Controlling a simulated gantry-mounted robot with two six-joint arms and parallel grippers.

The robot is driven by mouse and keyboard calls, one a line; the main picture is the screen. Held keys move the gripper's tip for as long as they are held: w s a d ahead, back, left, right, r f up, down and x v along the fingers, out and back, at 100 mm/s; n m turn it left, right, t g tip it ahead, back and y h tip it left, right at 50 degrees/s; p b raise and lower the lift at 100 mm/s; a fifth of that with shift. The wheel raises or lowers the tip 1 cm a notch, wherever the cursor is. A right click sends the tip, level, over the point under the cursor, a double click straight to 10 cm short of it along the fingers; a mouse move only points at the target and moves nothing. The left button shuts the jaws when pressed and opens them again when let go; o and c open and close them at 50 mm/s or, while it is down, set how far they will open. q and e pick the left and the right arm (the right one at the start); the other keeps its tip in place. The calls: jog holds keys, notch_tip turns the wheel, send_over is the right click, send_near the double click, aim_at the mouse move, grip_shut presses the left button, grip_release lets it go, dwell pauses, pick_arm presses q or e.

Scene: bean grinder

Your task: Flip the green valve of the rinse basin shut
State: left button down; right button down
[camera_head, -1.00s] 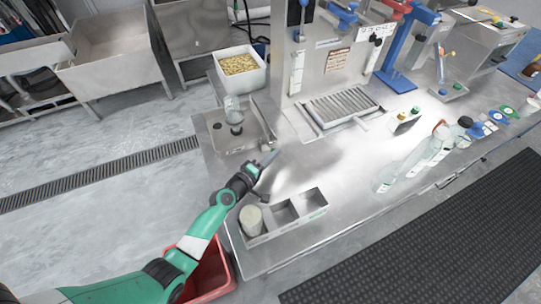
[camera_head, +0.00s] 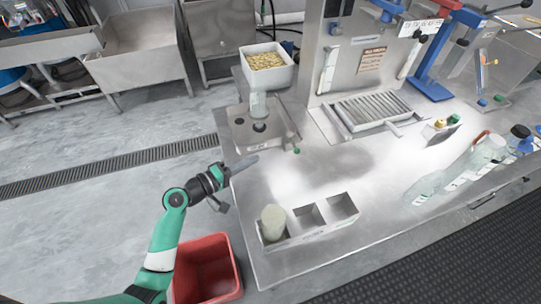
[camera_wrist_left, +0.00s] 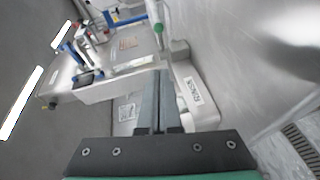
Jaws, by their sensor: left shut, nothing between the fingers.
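The rinse basin (camera_head: 240,134) is a square steel sink with a dark round drain, at the left end of the steel counter. Its green valve knob (camera_head: 297,151) sits by the basin's front right corner. In the left wrist view the green knob (camera_wrist_left: 158,28) is beyond the fingertips, above a white block lettered RINSE (camera_wrist_left: 193,92). My left gripper (camera_head: 254,158) is shut and empty, just in front of the basin and left of the knob, apart from it. How far the valve is turned is hard to tell. My right gripper is not in view.
A three-compartment steel tray (camera_head: 310,222) holding a pale cylinder (camera_head: 273,222) stands at the counter's front. A white bin of beans (camera_head: 268,66) is behind the basin. A red bin (camera_head: 208,268) is on the floor. Clear bottles (camera_head: 465,165) stand right. The counter's middle is free.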

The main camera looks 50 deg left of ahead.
pick_arm(q)
jog(key=b, duration=0.3)
send_near(294, 147)
jog(key=w+a, duration=0.2)
jog(key=w, duration=0.1)
jog(key=shift+a+f, duration=0.25)
jog(key=w+d, duration=0.2)
jog(key=w, duration=0.1)
jog(key=shift+d+f+b, duration=0.15)
jog(key=shift+f+b, duration=0.1)
jog(key=shift+b, duration=0.05)
jog(key=shift+w+d, duration=0.25)
